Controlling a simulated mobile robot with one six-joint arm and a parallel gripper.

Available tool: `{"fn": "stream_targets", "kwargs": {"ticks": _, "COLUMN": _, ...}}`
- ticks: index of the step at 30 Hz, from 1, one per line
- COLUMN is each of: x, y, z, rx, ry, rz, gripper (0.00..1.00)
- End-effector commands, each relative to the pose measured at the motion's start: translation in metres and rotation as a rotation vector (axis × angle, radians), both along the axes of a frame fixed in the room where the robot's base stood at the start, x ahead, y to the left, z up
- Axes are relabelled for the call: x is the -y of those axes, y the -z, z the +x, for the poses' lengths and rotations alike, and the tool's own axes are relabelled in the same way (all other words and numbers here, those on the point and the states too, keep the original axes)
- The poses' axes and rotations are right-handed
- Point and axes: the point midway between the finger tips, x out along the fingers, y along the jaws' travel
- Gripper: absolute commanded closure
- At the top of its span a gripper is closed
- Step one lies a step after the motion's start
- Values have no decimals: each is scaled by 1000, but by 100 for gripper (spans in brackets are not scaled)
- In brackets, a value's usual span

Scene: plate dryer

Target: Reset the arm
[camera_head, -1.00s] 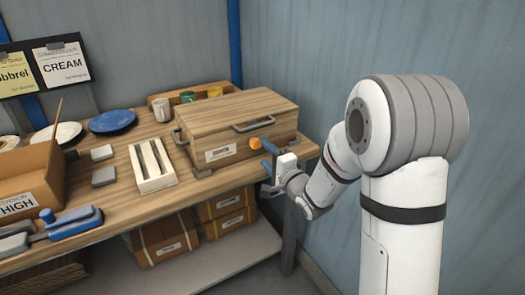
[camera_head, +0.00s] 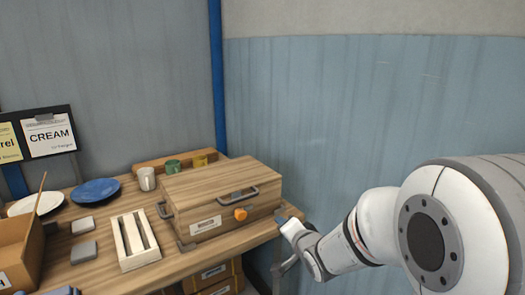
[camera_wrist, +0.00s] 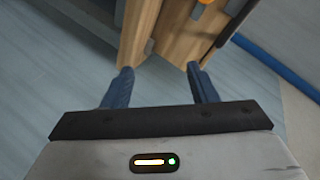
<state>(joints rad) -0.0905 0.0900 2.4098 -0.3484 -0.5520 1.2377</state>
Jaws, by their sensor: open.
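My gripper (camera_wrist: 160,82) is open and empty in the wrist view, its two blue fingers apart with wood and floor beyond them. In the head view my gripper (camera_head: 284,216) is at the right end of the wooden table (camera_head: 180,268), just right of the wooden box. My white arm reaches in from the right side of the head view. The wooden box (camera_head: 215,188) is closed, with metal handles, a label and an orange knob (camera_head: 240,214) on its front.
A slotted white rack (camera_head: 122,245), blue plate (camera_head: 96,191), white plate (camera_head: 22,206), several mugs (camera_head: 147,179), grey blocks (camera_head: 83,251) and a cardboard box (camera_head: 20,250) are on the table. A blue wall (camera_head: 380,110) stands behind my arm. Boxes sit below the tabletop.

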Motion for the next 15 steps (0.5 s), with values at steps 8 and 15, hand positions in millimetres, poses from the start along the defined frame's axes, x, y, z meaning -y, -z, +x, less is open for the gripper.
{"fn": "stream_targets", "kwargs": {"ticks": 8, "x": 63, "y": -32, "z": -81, "rx": -292, "ry": -34, "rz": -472, "gripper": 47}}
{"fn": "stream_targets", "kwargs": {"ticks": 15, "x": 86, "y": -53, "z": -182, "rx": -580, "ry": -270, "rz": -708, "gripper": 47}}
